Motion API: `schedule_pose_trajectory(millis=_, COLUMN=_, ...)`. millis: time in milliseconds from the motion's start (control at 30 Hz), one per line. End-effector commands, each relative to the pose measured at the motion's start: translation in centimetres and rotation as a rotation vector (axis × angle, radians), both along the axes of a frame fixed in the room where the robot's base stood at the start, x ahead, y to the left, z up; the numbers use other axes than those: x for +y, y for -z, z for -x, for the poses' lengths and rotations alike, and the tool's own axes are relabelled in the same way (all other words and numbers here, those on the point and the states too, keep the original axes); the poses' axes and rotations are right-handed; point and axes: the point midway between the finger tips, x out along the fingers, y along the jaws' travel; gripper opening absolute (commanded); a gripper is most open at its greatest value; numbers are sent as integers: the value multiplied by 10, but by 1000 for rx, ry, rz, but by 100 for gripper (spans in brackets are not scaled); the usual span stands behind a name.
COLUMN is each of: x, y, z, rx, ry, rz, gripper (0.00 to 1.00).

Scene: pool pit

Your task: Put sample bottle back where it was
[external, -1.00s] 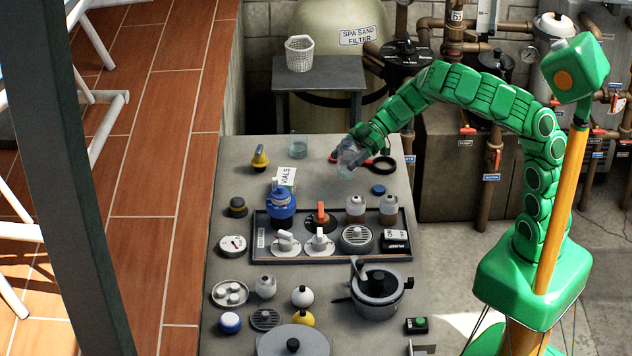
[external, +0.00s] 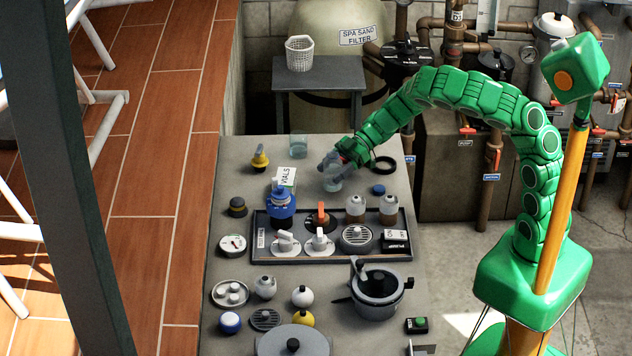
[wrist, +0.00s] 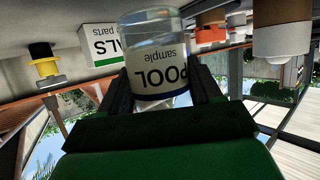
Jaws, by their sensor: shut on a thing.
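The sample bottle (external: 333,183) is small and clear, with a white "POOL sample" label that reads upside down in the wrist view (wrist: 156,72). My gripper (external: 334,164) is shut on it, with one dark finger on each side of the bottle.
A clear beaker (external: 299,146) stands at the far edge. A black ring (external: 384,165) and a blue cap (external: 378,189) lie to the right. A dark tray (external: 262,257) with bottles and valves is nearer. Bare bench surrounds the bottle.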

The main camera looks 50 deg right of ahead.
Motion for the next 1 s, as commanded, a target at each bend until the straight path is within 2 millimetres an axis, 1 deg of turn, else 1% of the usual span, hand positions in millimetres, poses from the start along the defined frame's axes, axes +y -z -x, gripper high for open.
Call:
schedule_pose_trajectory(millis=100, x=0, y=14, z=0, rx=2, ry=0, rz=-1, gripper=29)
schedule_pose_trajectory(millis=200, x=0, y=20, z=0, rx=0, ry=0, rz=-1, gripper=29)
schedule_pose_trajectory(millis=633, x=0, y=25, z=0, rx=0, ry=0, rz=0, gripper=29)
schedule_pose_trajectory(millis=667, x=0, y=25, z=0, rx=-1, ry=0, rz=0, gripper=67)
schedule_pose_trajectory(millis=700, x=0, y=25, z=0, rx=-1, ry=0, rz=0, gripper=73)
schedule_pose_trajectory(millis=767, x=0, y=25, z=0, rx=-1, ry=0, rz=1, gripper=82)
schedule_pose_trajectory(millis=800, x=0, y=25, z=0, rx=-1, ry=0, rz=1, gripper=88)
schedule_pose_trajectory(millis=1000, x=0, y=25, z=0, rx=-1, ry=0, rz=1, gripper=89)
